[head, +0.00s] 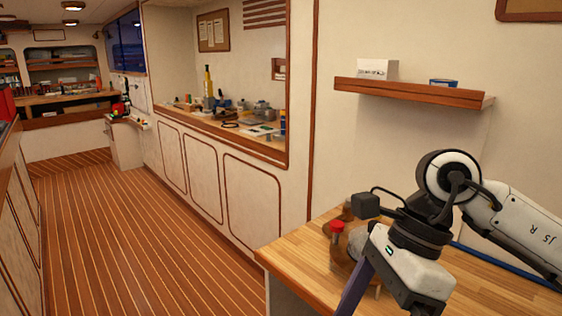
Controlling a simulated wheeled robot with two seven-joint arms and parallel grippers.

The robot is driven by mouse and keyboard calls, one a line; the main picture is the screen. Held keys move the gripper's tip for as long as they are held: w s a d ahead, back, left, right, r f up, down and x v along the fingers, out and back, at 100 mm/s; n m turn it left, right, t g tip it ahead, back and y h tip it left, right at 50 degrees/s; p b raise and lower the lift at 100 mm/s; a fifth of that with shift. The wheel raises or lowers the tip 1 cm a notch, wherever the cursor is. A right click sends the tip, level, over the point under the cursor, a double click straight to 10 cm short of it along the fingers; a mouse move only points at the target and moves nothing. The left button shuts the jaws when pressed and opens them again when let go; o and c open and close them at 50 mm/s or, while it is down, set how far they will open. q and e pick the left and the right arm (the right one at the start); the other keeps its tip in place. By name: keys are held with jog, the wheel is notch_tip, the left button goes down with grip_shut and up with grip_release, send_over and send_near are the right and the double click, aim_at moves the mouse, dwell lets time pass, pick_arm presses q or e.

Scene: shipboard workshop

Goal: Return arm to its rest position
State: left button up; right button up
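My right arm (515,225) comes in from the right edge, over the light wooden worktop (310,258). It bends at a round black-and-white joint, and its white wrist part (408,272) hangs down toward the bottom of the picture. A dark, slanted strip shows beside the wrist; I cannot tell whether it is a finger of my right gripper. No clear pair of fingertips shows, so its opening cannot be read. My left arm and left gripper are out of view.
A red-topped item (337,229) and brownish objects stand on the worktop close beside my wrist, partly hidden. A wall shelf (412,93) above holds a white box (378,69) and a blue tin (443,83). The plank floor (150,235) to the left is clear.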

jog(key=s+a+r+m+g+y, duration=0.2)
jog(key=s+a+y, duration=0.1)
jog(key=a+y, duration=0.3)
jog(key=s+a+r+m+g+y, duration=0.1)
jog(key=s+a+g+y, duration=0.2)
jog(key=a, duration=0.5)
notch_tip(320, 180, up, 4)
jog(key=w+a+m+t+y, duration=0.2)
jog(key=w+m+t+y, duration=0.15)
jog(key=m+y, duration=0.35)
jog(key=w+d+f+m+t+h, duration=0.3)
jog(key=w+d+f+m+t, duration=0.25)
jog(key=m+t, duration=0.65)
jog(key=w+d+f+m+t+h, duration=0.35)
jog(key=w+f+m+t, duration=0.2)
jog(key=m+t, duration=0.6)
jog(key=d+f+m+g+h, duration=0.3)
jog(key=d+f+m+h, duration=0.35)
jog(key=f+m, duration=0.4)
jog(key=s+d+f+m+g+h, duration=0.2)
jog(key=s+d+f+m+g, duration=0.1)
jog(key=s+f, duration=0.6)
jog(key=s+d+f+m+g+h, duration=0.3)
jog(key=s+f, duration=0.6)
jog(key=f, duration=0.5)
jog(key=shift+s+d+m+g, duration=0.15)
jog(key=shift+d+m+g, duration=0.05)
jog(key=shift+m+g, duration=0.7)
